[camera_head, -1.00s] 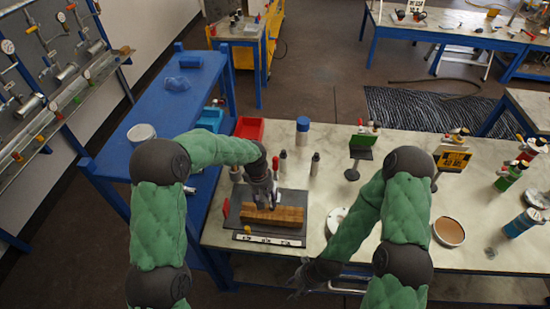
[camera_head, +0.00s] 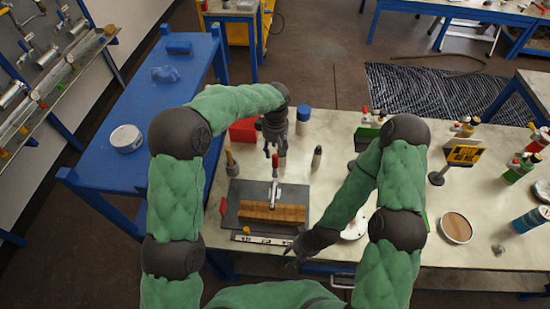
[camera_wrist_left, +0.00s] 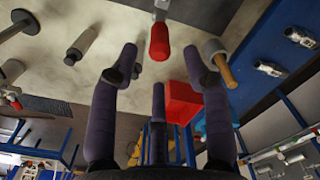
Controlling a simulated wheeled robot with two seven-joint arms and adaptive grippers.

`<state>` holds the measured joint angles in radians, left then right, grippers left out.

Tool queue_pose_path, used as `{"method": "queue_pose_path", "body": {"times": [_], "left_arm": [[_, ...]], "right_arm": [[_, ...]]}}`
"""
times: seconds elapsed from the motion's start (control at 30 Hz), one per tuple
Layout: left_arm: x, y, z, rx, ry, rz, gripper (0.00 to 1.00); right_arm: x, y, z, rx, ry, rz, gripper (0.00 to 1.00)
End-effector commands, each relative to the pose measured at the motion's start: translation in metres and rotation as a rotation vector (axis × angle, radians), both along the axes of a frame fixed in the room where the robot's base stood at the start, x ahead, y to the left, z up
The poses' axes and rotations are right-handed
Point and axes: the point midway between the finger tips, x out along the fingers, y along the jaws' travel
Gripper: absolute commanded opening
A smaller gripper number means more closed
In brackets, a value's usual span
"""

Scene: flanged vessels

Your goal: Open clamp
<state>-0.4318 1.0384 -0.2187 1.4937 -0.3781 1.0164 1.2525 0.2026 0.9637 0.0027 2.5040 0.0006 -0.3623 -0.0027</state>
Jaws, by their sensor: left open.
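The toggle clamp (camera_head: 274,192) stands on a dark plate (camera_head: 240,191) on the table, behind a wooden block (camera_head: 272,213). Its red handle (camera_head: 275,161) points up and away from the block. My left gripper (camera_head: 275,150) is just beyond the handle's tip, pointing down, open and empty. In the left wrist view its purple fingers (camera_wrist_left: 161,60) are spread, and the red handle (camera_wrist_left: 159,42) shows past the fingertips, apart from them as far as I can tell. My right gripper (camera_head: 293,252) is low near the table's front edge; its finger opening is unclear.
A red bin (camera_head: 243,130), a wooden-handled tool (camera_head: 231,163) and a dark bottle (camera_head: 316,158) stand around the plate. A white round dish (camera_head: 355,226) is beside my right arm. A blue bench (camera_head: 150,100) lies left; the table's right side holds bottles and a bowl (camera_head: 456,227).

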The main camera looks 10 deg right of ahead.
Motion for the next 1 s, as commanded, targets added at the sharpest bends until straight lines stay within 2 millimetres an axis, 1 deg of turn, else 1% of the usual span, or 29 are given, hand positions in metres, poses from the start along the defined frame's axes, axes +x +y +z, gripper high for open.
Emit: {"method": "queue_pose_path", "body": {"times": [0.03,0.2,0.4,0.53,0.8,0.87,0.9,0.97,1.0], "left_arm": [[-0.001,0.0,-0.012,0.001,0.004,0.0,0.48],[-0.001,0.0,-0.039,0.001,0.003,0.0,0.48],[-0.001,0.0,-0.06,0.0,0.002,0.0,0.48],[0.0,0.0,-0.065,-0.001,0.0,0.0,0.48],[0.0,0.0,-0.066,-0.001,0.0,0.0,0.48],[0.0,0.0,-0.066,-0.001,0.0,0.0,0.31],[0.0,0.0,-0.066,-0.001,0.0,0.0,0.2],[0.0,0.0,-0.066,-0.001,0.0,0.0,0.03],[0.0,0.0,-0.066,-0.001,0.0,0.0,0.0]], "right_arm": [[0.0,0.0,0.0,0.0,-0.001,0.0,0.4],[0.0,0.0,0.0,0.0,-0.001,0.0,0.4],[0.0,0.0,0.0,0.0,-0.001,0.0,0.4],[0.0,0.0,0.0,0.0,-0.001,0.0,0.4],[0.001,0.0,0.0,0.0,-0.001,0.0,0.4],[0.001,0.0,0.0,0.0,-0.001,0.0,0.4],[0.001,0.0,0.0,0.0,-0.001,0.0,0.4],[0.001,0.0,0.0,0.0,-0.001,0.0,0.4],[0.001,0.0,0.0,0.0,-0.001,0.0,0.4]]}}
